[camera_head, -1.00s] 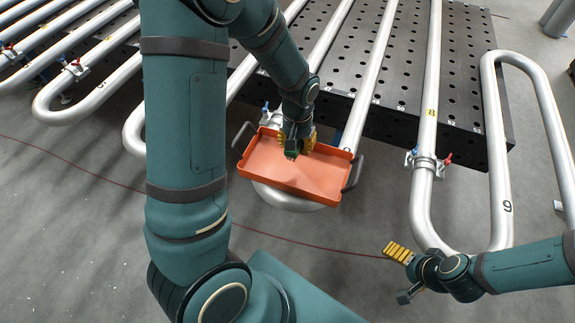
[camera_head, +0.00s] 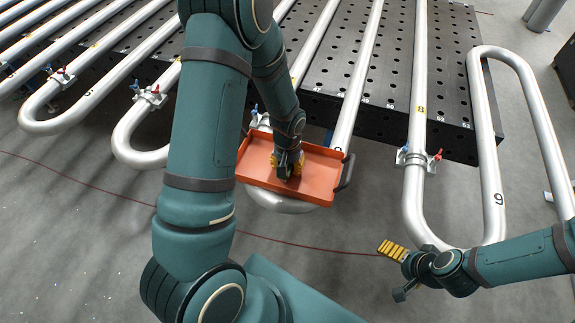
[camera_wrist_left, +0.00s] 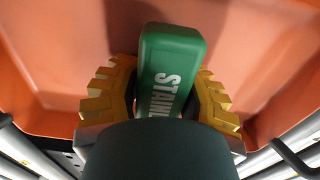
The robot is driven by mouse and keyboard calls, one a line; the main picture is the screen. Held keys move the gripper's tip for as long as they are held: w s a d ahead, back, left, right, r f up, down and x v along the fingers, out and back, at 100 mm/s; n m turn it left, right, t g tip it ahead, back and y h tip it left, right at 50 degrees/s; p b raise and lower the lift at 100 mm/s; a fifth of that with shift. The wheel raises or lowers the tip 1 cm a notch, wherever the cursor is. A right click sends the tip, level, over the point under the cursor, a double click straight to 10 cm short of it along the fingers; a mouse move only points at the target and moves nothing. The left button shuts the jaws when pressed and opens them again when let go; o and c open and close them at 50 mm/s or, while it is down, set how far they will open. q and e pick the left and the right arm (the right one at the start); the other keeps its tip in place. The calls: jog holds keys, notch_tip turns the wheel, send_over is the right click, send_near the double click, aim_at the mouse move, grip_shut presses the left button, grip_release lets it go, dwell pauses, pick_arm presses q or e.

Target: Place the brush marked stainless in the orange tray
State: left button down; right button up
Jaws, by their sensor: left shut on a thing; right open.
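The orange tray (camera_head: 320,178) rests on the pipe coils in the middle of the head view. It fills the background of the left wrist view (camera_wrist_left: 60,70). My left gripper (camera_head: 287,172) points down inside the tray's outline. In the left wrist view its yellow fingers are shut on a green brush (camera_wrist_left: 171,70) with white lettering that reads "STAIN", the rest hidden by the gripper. The brush lies over the tray floor; I cannot tell whether it touches it. My right gripper (camera_head: 397,275) is open and empty at the lower right, away from the tray.
Silver serpentine pipes (camera_head: 366,70) run over a black perforated table (camera_head: 330,65). Clamps with red and blue handles (camera_head: 415,158) sit on the pipes. The tray has a dark handle (camera_head: 346,172) at its right. A thin red cable (camera_head: 300,244) lies on the grey floor (camera_head: 70,250).

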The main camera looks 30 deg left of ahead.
pick_arm(q)
jog(key=shift+f, duration=0.15)
jog(key=c, duration=0.5)
grip_release()
jog(key=shift+c, duration=0.2)
notch_tip(320, 180, up, 12)
jog(key=shift+r, duration=0.15)
jog(key=shift+w, duration=0.1)
